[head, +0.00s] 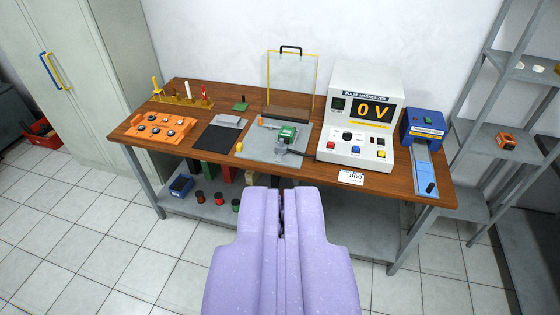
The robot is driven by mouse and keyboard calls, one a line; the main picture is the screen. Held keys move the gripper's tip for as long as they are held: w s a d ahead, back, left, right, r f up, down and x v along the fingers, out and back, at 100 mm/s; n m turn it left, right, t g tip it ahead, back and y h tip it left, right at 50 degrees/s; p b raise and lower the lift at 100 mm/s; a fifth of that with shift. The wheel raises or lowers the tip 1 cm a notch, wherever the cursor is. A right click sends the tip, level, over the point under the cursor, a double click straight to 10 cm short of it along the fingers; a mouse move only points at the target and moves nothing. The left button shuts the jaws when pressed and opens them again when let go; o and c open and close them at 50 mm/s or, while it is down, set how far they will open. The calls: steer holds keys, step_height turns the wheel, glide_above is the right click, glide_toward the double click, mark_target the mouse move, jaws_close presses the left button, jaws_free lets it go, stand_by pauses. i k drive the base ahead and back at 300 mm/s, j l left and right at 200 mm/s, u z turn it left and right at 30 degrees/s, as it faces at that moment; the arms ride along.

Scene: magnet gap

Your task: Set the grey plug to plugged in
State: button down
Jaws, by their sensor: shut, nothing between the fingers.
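I cannot surely pick out the grey plug in the head view; it is hidden or too small to tell. The white pulse magnetizer (335,138) stands on the right half of the bench. My purple gripper (284,192) points toward the bench from the lower middle. It is shut and empty, apart from the bench front.
The wooden bench (185,154) carries an orange board (158,129), a grey fixture with a green block (288,134), a clear yellow-edged shield and a blue device (425,123). Several spools are on the lower shelf. A grey rack stands right, a cabinet left. Tiled floor is clear in front.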

mark_target(281, 148)
steer(key=i, duration=0.85)
steer(key=i+l, duration=0.1)
steer(key=i, duration=0.7)
steer(key=i+u, duration=0.1)
steer(key=i, duration=0.75)
